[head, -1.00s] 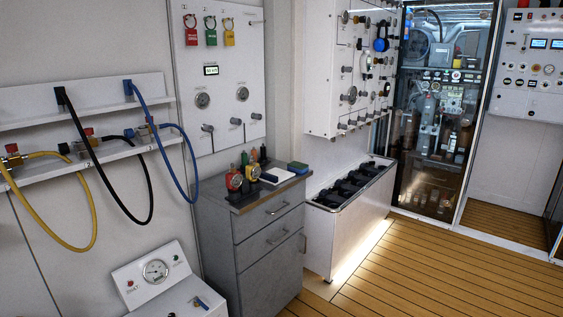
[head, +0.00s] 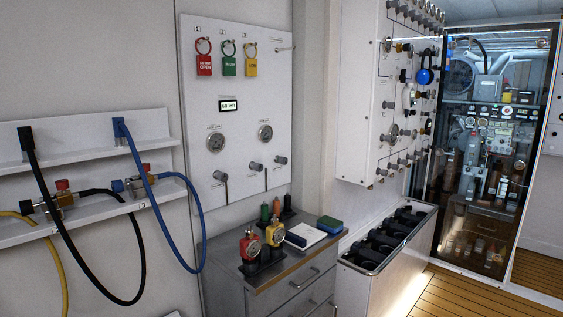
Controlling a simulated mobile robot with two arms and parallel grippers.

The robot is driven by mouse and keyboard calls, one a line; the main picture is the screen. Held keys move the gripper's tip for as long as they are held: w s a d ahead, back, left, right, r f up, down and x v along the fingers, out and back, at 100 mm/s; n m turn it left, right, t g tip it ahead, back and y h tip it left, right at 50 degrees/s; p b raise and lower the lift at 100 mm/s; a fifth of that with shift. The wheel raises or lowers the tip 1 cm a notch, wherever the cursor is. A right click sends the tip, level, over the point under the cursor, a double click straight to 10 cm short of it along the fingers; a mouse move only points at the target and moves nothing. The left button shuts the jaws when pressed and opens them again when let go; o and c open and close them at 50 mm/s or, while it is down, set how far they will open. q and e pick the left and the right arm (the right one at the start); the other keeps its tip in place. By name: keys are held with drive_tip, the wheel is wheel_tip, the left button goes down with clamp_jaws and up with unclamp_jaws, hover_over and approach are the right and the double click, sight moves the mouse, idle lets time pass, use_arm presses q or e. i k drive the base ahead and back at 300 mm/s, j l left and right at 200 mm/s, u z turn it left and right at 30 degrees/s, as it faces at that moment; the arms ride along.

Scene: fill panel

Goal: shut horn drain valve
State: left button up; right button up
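A white wall panel (head: 235,100) carries a small display (head: 228,105), two round gauges, and several grey valve handles along its lower part. One lower handle (head: 221,178) has a lever pointing down; another handle (head: 256,168) and a third (head: 280,161) sit to its right. Red, green and yellow tags (head: 228,66) hang at the top. A second white panel (head: 385,90) to the right holds many knobs and gauges. The labels are too small to read, so I cannot tell which valve is the horn drain valve. Neither gripper is in view.
Black, blue and yellow hoses hang from a white shelf (head: 90,218) at left. An open bin (head: 345,258) stands right of the cabinet. Wooden floor (head: 440,295) is clear at lower right.

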sight(282, 160)
drive_tip(key=u, duration=0.25)
drive_tip(key=i+l+u, duration=0.1)
drive_tip(key=l+u, duration=0.2)
drive_tip(key=u, duration=0.15)
drive_tip(key=i+l+u, duration=0.1)
drive_tip(key=l+u, duration=0.6)
drive_tip(key=u, duration=0.25)
